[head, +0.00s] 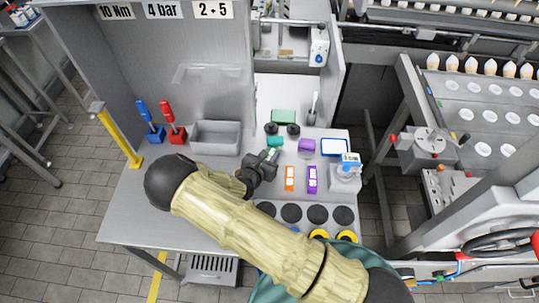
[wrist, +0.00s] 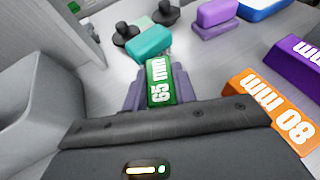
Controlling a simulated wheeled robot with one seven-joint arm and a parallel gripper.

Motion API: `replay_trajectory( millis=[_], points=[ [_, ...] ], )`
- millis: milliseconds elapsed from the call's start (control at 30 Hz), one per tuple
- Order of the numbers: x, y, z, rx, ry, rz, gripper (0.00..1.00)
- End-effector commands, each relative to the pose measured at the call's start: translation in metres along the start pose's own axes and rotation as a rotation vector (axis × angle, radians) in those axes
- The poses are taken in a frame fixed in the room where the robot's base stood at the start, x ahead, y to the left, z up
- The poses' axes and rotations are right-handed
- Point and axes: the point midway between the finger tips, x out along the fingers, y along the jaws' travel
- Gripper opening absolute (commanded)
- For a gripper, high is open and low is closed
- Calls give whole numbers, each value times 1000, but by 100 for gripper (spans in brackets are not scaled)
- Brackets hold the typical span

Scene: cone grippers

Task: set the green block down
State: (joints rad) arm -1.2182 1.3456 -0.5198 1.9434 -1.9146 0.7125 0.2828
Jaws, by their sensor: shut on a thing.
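The green block (wrist: 161,82), printed "59 mm" or similar, is between the two fingers of my gripper (wrist: 160,75) in the wrist view. My gripper is shut on its sides. In the head view my gripper (head: 266,161) is over the grey worktop, left of the orange block, and the green block (head: 271,155) shows only as a small patch. A teal block (wrist: 149,43) lies just beyond the green block; it also shows in the head view (head: 275,141). I cannot tell whether the green block touches the worktop.
An orange block (head: 290,177) and a purple block (head: 312,179) lie right of my gripper. A lilac block (head: 306,146) and dark knobbed pieces (head: 271,128) lie beyond. A grey bin (head: 215,138) is at left. Dark round pads (head: 291,212) lie nearer.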

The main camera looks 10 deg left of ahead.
Motion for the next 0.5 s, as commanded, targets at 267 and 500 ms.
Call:
replay_trajectory(
  millis=[267, 500],
  points=[
    [1, 0, -2, 0, 0, 0, 35],
    [1, 0, -2, 0, 0, 0, 49]
  ],
)
